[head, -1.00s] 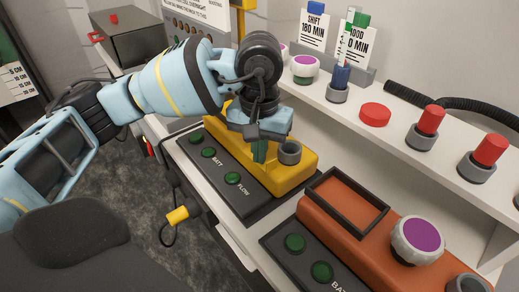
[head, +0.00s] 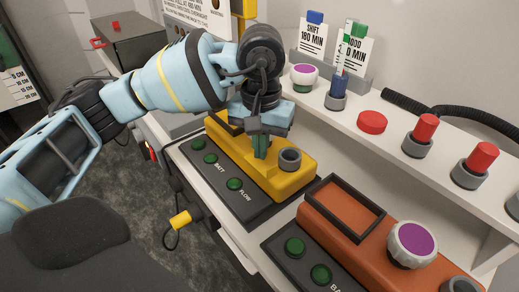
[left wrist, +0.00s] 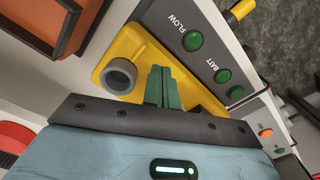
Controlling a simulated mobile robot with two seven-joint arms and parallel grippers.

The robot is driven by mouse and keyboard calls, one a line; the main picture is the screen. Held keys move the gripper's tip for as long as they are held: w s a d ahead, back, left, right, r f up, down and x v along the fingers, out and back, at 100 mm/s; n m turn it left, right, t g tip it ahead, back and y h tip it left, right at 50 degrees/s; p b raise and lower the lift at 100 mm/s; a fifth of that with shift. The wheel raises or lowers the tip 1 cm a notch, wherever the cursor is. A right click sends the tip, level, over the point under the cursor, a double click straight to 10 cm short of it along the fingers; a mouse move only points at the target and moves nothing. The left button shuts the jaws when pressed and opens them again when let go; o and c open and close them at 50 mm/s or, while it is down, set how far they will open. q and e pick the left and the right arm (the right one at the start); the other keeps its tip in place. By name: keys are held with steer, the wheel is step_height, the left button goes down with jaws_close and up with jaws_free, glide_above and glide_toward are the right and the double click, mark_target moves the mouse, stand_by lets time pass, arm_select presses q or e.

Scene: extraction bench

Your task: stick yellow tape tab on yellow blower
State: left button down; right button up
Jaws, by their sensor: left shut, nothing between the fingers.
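The yellow blower (head: 293,182) stands on a dark panel with green buttons, its grey round outlet (head: 290,159) pointing up. In the left wrist view the blower (left wrist: 118,48) and its outlet (left wrist: 119,75) lie just beyond my fingers. My left gripper (head: 260,152) is over the blower, beside the outlet, with its green fingers shut and empty. The fingers also show in the left wrist view (left wrist: 160,85); whether they touch the blower is unclear. I cannot make out a yellow tape tab in either view. My right gripper is not in view.
An orange unit (head: 335,222) with a purple-topped knob (head: 413,243) stands nearer, to the right. The shelf behind holds a red button (head: 372,122), red-capped pieces (head: 420,135) and cards. A yellow connector (head: 180,219) hangs on a cord at the bench's front.

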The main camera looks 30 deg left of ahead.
mark_target(261, 168)
arm_select(q)
steer(key=shift+r+p, duration=0.8)
steer(key=shift+r, duration=1.05)
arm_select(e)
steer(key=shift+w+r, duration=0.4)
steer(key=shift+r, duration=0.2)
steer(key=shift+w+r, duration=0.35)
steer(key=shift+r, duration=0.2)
